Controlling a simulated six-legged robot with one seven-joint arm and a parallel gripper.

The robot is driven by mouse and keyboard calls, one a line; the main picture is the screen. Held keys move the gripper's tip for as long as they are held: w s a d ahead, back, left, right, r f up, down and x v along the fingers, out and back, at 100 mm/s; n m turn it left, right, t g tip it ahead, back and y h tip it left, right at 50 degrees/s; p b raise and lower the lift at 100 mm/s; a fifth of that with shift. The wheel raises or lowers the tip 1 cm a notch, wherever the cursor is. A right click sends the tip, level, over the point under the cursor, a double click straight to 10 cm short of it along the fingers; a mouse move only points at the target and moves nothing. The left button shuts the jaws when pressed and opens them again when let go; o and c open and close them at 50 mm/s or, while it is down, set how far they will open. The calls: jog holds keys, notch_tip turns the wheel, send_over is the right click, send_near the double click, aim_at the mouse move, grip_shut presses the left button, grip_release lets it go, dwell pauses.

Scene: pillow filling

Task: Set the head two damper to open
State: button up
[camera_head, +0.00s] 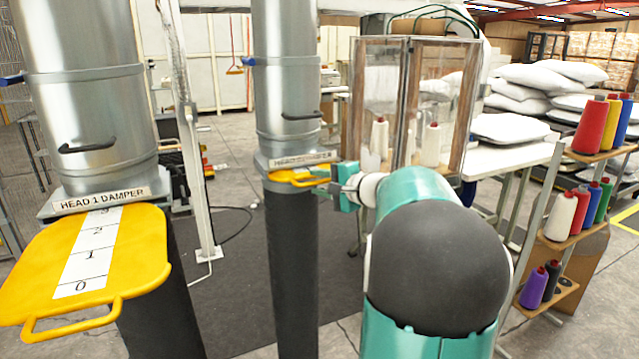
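The head two damper is a yellow slide plate (292,177) under a label (303,160) on the middle metal duct (283,90). Only a short part of the plate sticks out, and no scale numbers show on it. My gripper (334,189) is at the right end of this plate, at its handle. The fingers are small and partly overlap the handle, so I cannot tell whether they are closed on it. My teal arm with a large dark joint reaches in from the lower right.
The head one damper (128,262), a yellow plate with a 0 to 3 scale, sticks far out at the left. A thread rack (558,242) with coloured spools stands at the right. A clear-walled cabinet (408,100) and a white table (510,155) stand behind my arm.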

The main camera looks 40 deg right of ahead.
jog(key=shift+w+a, duration=0.1)
jog(key=shift+w, duration=0.15)
grip_shut()
jog(key=shift+s, duration=0.15)
jog(key=s+a, duration=0.2)
jog(key=s, duration=0.6)
jog(key=s+a, duration=0.3)
jog(key=s, duration=0.6)
jog(key=shift+s+f, duration=0.1)
jog(key=shift+s, duration=0.05)
